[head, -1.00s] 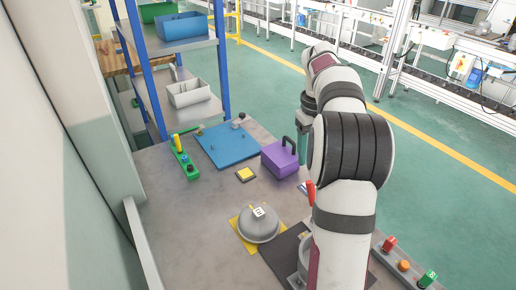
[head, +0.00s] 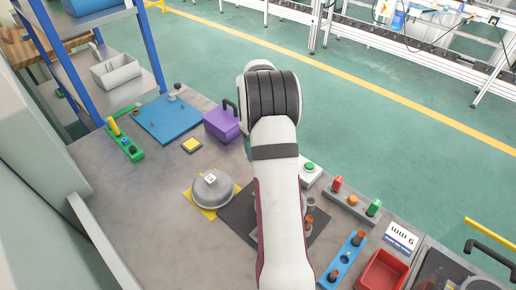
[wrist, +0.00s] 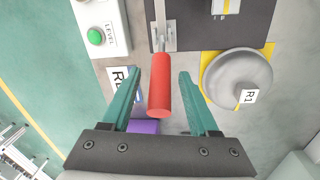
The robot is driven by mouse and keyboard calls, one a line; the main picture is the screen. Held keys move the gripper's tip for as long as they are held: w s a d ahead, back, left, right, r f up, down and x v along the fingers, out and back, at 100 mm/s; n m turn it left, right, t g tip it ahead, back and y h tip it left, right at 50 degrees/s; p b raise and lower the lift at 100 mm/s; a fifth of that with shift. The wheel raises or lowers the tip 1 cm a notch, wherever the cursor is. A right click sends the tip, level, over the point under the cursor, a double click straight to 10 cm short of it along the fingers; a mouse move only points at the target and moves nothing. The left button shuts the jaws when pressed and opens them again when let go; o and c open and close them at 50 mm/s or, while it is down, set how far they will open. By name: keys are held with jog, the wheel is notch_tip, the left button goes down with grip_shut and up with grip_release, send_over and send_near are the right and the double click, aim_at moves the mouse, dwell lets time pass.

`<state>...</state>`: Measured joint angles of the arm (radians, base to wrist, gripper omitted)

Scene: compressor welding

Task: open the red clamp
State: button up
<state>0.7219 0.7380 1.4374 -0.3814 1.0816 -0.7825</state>
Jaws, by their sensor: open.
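The red clamp's handle (wrist: 160,85) shows in the wrist view as a red grip on a metal rod, pointing toward my gripper. Its metal base (wrist: 162,42) stands on a dark plate. My gripper (wrist: 160,77) is open, with one teal finger to each side of the red handle and visible gaps between. I cannot tell the depth between the fingers and handle. In the head view my arm hides the clamp and the gripper.
A grey dome labelled R1 (wrist: 238,80) on a yellow plate is right of the handle in the wrist view. A white box with a green button (wrist: 96,36) is to the left. A purple box (head: 221,124) and a red tray (head: 382,272) are on the table.

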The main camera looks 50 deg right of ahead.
grip_shut()
dwell(1.4)
